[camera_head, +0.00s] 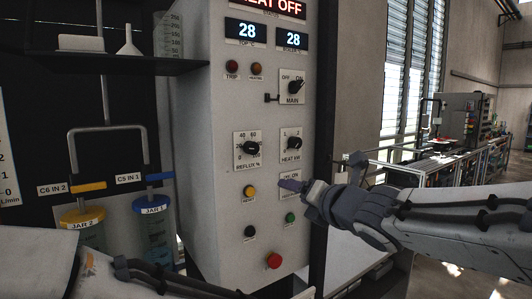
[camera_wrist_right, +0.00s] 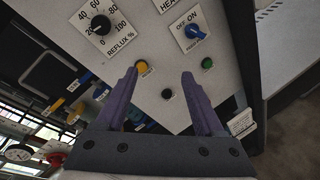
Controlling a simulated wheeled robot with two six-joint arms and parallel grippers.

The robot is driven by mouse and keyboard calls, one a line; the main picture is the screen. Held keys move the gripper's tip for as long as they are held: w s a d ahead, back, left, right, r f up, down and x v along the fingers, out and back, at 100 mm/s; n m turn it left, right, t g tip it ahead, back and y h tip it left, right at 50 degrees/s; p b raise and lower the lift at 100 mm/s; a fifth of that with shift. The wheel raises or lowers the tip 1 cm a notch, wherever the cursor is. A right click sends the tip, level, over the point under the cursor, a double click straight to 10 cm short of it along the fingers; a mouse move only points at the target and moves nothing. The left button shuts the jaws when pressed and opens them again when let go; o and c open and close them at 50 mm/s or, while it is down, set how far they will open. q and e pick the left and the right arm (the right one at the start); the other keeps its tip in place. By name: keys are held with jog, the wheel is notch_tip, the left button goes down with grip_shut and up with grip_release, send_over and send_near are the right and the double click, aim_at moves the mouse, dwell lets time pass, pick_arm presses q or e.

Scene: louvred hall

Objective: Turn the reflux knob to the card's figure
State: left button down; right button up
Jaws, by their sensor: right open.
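The black reflux knob (camera_head: 250,148) sits on a white plate marked REFLUX % on the control panel (camera_head: 222,195). I cannot read its pointer surely. In the right wrist view the knob (camera_wrist_right: 101,25) is at the upper left, its scale running from 0 to 100. My right gripper (camera_head: 292,186) is below and right of the knob in the head view, in front of the lower OFF/ON plate. In the wrist view the gripper (camera_wrist_right: 159,75) has its two purple fingers apart, with nothing between them. I cannot make out a card. My left gripper is out of frame.
The HEAT kW knob (camera_head: 295,143) and MAIN switch (camera_head: 295,88) are right of the reflux knob. A blue OFF/ON knob (camera_wrist_right: 193,31), yellow button (camera_head: 249,191) and red button (camera_head: 273,260) are lower. A shelf (camera_head: 120,65) and jars (camera_head: 85,228) stand left.

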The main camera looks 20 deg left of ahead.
aim_at(254, 149)
jog(key=a+r+n+g+y, duration=0.1)
jog(key=a+r+n+y, duration=0.3)
jog(key=r+n, duration=0.5)
jog(key=shift+n, duration=0.7)
jog(key=p+x, duration=0.1)
jog(key=x, duration=0.2)
jog(key=p+x, duration=0.2)
jog(key=x, duration=0.1)
jog(key=f+p+x, duration=0.1)
jog(key=p+x, duration=0.1)
jog(key=x, duration=0.1)
jog(key=shift+a, duration=0.15)
jog(key=shift+f+b, duration=0.2)
jog(key=shift+b, duration=0.15)
jog(key=shift+w+a, duration=0.2)
jog(key=shift+w, duration=0.05)
grip_shut()
